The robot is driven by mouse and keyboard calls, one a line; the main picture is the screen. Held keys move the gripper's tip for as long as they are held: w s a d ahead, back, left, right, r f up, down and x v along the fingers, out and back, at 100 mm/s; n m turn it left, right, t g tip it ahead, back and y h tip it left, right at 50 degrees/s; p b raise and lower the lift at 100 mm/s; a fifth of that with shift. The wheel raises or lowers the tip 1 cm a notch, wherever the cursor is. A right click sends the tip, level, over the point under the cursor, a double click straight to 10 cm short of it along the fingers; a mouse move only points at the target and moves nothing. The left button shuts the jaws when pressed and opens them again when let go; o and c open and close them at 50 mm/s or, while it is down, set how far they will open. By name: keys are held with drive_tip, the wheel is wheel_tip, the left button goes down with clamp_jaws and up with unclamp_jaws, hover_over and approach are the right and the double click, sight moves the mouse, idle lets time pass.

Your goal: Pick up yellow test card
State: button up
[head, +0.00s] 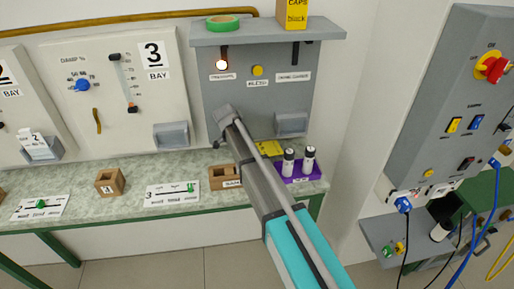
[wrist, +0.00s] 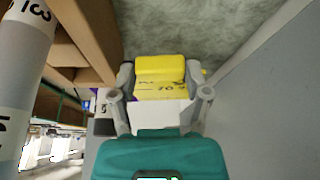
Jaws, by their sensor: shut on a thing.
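The yellow test card (wrist: 160,88) sits between the two fingers of my gripper (wrist: 160,74) in the wrist view. It has dark lettering, partly readable, and a thicker yellow top part. My gripper is shut on it, one finger at each side. In the head view the yellow test card (head: 270,147) shows just right of my arm, at the back of the counter below the grey panel. My gripper's fingers are hidden behind my arm there. I cannot tell whether the card still touches the counter.
A wooden box (head: 222,178) is close left, and wood also shows in the wrist view. A grey tray (head: 291,124) is on the panel above. The counter's left part has free room.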

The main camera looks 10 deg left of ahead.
drive_tip(key=shift+s+a+r+p, duration=0.3)
drive_tip(key=shift+a+r, duration=0.1)
drive_tip(key=shift+a, duration=0.35)
drive_tip(key=shift+s+a+r+p, duration=0.35)
drive_tip(key=shift+a+r, duration=0.1)
drive_tip(key=shift+a, duration=0.25)
drive_tip(key=shift+s+a+r+p, duration=0.3)
drive_tip(key=shift+a+r, duration=0.1)
drive_tip(key=shift+a, duration=0.35)
wheel_tip(320, 180, up, 11)
drive_tip(key=p, duration=1.1)
drive_tip(key=shift+r, duration=0.15)
